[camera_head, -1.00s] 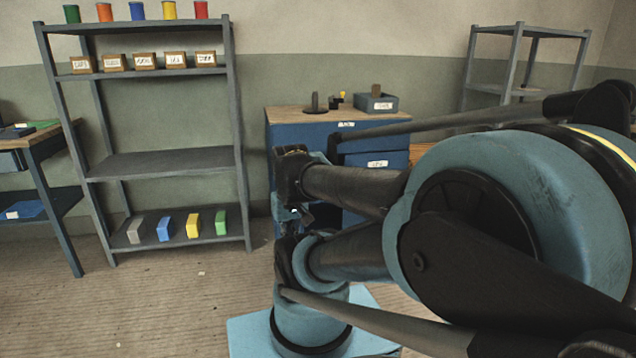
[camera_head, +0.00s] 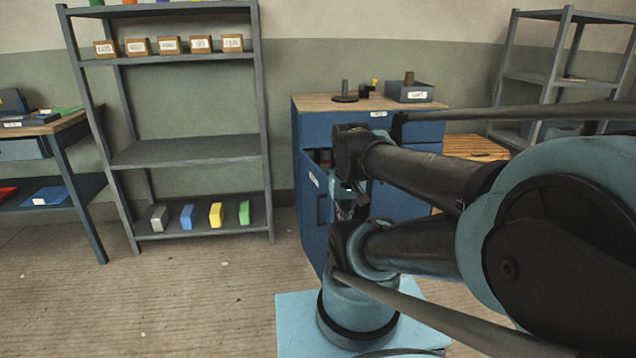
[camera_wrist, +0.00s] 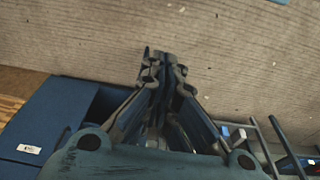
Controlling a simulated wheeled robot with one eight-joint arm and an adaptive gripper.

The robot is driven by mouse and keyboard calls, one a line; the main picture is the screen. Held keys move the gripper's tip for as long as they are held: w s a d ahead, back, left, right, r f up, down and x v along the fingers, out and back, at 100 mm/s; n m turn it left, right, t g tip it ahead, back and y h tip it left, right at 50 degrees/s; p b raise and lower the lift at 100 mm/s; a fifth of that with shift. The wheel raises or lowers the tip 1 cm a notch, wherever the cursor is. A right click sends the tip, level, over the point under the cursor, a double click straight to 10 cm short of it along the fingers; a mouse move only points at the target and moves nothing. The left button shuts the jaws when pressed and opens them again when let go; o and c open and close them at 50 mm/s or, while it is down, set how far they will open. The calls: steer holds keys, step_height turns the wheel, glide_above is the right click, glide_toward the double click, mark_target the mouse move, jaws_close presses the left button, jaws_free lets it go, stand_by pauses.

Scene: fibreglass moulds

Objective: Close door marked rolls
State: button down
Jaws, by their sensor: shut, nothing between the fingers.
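A blue cabinet (camera_head: 410,135) with a wooden top stands at the middle right of the head view. On its left side a blue door (camera_head: 312,215) hangs swung outward, with a small white label too small to read and a dark handle. A dark interior shows above the door's edge. My gripper (camera_head: 350,208) is in front of the cabinet, just right of the door, partly hidden by my arm. In the wrist view my gripper (camera_wrist: 165,62) is shut and empty, with floor beyond its tips. The cabinet (camera_wrist: 60,115) lies to its left; contact with the door cannot be told.
A grey shelf unit (camera_head: 185,150) with labelled boxes and coloured blocks stands left of the cabinet. A desk (camera_head: 55,130) is at far left. A second rack (camera_head: 560,78) and a wooden pallet (camera_head: 475,148) are at right. The floor (camera_head: 150,300) at front left is clear.

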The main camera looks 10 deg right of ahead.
steer(key=w+a+r+m+g+h, duration=0.1)
steer(key=w+r+m, duration=0.25)
steer(key=w, duration=0.45)
steer(key=w+r+m+h, duration=0.1)
steer(key=w+r+m, duration=0.25)
steer(key=w, duration=0.45)
steer(key=w+a+f+m+h, duration=0.15)
steer(key=w+a+m, duration=0.25)
steer(key=w, duration=0.5)
steer(key=w+a+f+m+h, duration=0.1)
steer(key=w+a+f+m, duration=0.2)
steer(key=w, duration=0.6)
steer(key=m, duration=0.1)
glide_above(319, 197)
steer(key=shift+f, duration=4.45)
